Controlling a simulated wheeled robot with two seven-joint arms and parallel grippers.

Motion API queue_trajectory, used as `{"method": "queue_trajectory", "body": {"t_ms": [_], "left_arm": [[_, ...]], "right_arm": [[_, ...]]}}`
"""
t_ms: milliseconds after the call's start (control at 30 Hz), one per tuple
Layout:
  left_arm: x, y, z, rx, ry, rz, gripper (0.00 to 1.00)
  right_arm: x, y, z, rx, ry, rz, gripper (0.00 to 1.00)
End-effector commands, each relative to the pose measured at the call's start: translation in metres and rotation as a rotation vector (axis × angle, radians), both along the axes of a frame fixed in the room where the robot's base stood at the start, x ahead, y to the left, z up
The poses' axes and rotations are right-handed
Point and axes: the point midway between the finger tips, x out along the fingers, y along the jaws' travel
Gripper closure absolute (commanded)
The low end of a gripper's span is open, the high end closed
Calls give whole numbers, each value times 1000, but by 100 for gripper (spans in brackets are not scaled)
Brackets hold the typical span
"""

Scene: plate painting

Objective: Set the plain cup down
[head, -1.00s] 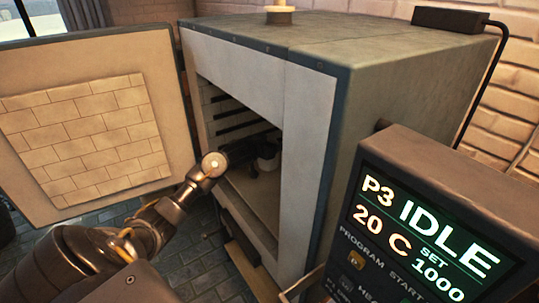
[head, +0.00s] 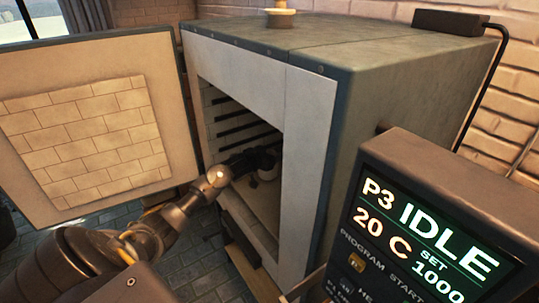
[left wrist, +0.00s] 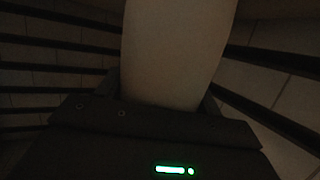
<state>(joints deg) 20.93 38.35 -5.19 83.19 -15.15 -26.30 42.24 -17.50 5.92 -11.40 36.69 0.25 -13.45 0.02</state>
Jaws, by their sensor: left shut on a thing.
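The plain cup (left wrist: 178,45) is a pale, smooth shape in the left wrist view, held between the fingers of my left gripper (left wrist: 165,98). In the head view my left gripper (head: 258,160) is inside the dark kiln chamber, shut on the cup (head: 268,158), which shows only as a small light patch. The kiln (head: 410,75) stands open at its front. Whether the cup's base touches the kiln floor is hidden. My right gripper is not in view.
The kiln door (head: 85,130), lined with pale bricks, is swung open to the left. Dark grooves line the chamber walls. A control panel (head: 430,235) reading IDLE and 20 C stands at the right front. The kiln's front frame (head: 305,160) borders the opening closely.

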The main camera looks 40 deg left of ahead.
Motion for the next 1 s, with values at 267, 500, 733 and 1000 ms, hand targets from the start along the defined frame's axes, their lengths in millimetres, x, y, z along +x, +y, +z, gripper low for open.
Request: {"method": "queue_trajectory", "body": {"t_ms": [267,500,733,1000], "left_arm": [[0,0,-1,0,1,0,12],[0,0,1,0,0,0,12],[-28,-3,9,3,2,-3,12],[-82,-9,26,2,3,-3,12]], "right_arm": [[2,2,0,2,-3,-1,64],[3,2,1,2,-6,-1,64],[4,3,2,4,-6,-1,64],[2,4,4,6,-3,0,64]]}}
